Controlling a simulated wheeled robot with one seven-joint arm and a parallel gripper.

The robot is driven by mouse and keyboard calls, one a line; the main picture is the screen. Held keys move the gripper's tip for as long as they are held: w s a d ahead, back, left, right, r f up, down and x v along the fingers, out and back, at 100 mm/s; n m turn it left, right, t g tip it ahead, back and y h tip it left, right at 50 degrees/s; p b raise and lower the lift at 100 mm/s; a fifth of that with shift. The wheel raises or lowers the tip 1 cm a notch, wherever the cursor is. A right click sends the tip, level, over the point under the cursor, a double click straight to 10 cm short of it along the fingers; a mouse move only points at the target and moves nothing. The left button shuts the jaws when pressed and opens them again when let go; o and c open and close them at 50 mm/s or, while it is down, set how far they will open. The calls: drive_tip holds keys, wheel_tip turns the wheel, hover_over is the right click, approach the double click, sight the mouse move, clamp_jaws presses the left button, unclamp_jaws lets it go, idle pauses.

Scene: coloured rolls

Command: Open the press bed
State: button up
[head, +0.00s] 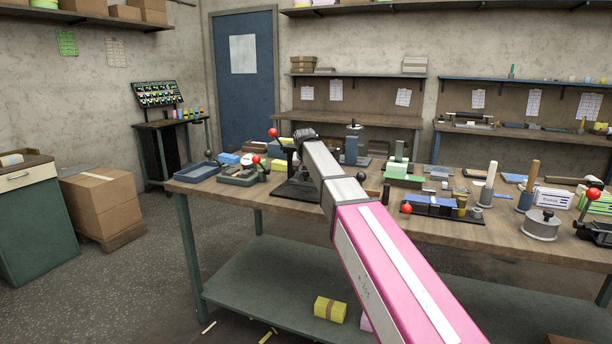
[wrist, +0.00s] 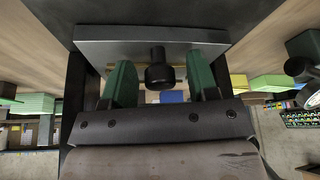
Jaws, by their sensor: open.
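A dark press (head: 296,190) with a red-ball lever (head: 273,132) stands on the workbench, partly hidden behind my arm in the head view. In the wrist view a grey metal plate (wrist: 110,50), which looks like the press bed, spans the picture. A black round knob (wrist: 158,75) sticks out from it. My gripper (wrist: 160,62) is open, with one green finger on each side of the knob. Gaps show between both fingers and the knob, so it is not gripped. The fingertips are close to the plate; I cannot tell if they touch it. My gripper is hidden in the head view.
The workbench (head: 235,192) holds many items near the press: a blue tray (head: 197,172), a green-grey fixture (head: 240,176) with a red ball, and a blue-topped fixture (head: 432,203) to the right. Wooden-handled tools stand further right. Open floor lies at the left.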

drive_tip(key=shift+c, duration=0.3)
clamp_jaws()
drive_tip(key=s+a, duration=0.1)
drive_tip(key=s, duration=0.3)
drive_tip(key=s+a, duration=0.1)
drive_tip(key=s, duration=0.3)
drive_tip(key=s+a, duration=0.2)
drive_tip(key=s, duration=0.1)
drive_tip(key=shift+s, duration=0.4)
drive_tip(key=shift+w+a, duration=0.1)
drive_tip(key=shift+w, duration=0.05)
drive_tip(key=shift+o, duration=0.3)
unclamp_jaws()
drive_tip(key=shift+r, duration=0.1)
drive_tip(key=v, duration=1)
drive_tip(key=shift+r, duration=0.35)
